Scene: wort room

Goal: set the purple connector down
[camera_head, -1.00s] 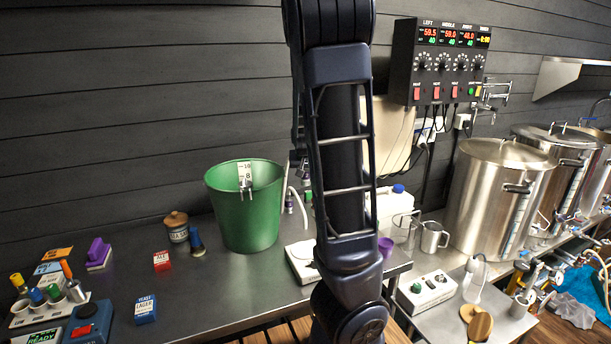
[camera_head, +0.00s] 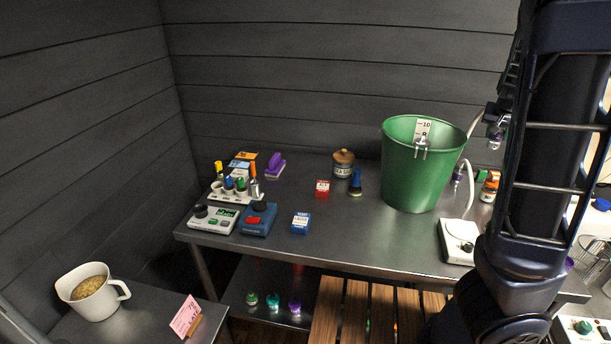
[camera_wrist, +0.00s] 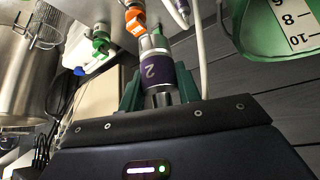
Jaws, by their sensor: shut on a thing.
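The purple connector (camera_wrist: 156,72), a cylinder marked "2" with metal ends, is between the green fingers of my gripper (camera_wrist: 158,88) in the wrist view. The gripper is shut on it. In the head view my gripper (camera_head: 496,120) is partly hidden by my arm, raised just right of the green bucket (camera_head: 408,170). A small purple fitting (camera_head: 457,178) shows below it, beside a white hose at the bucket.
In the wrist view an orange fitting (camera_wrist: 135,18) and a green fitting (camera_wrist: 100,43) lie beyond the connector.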

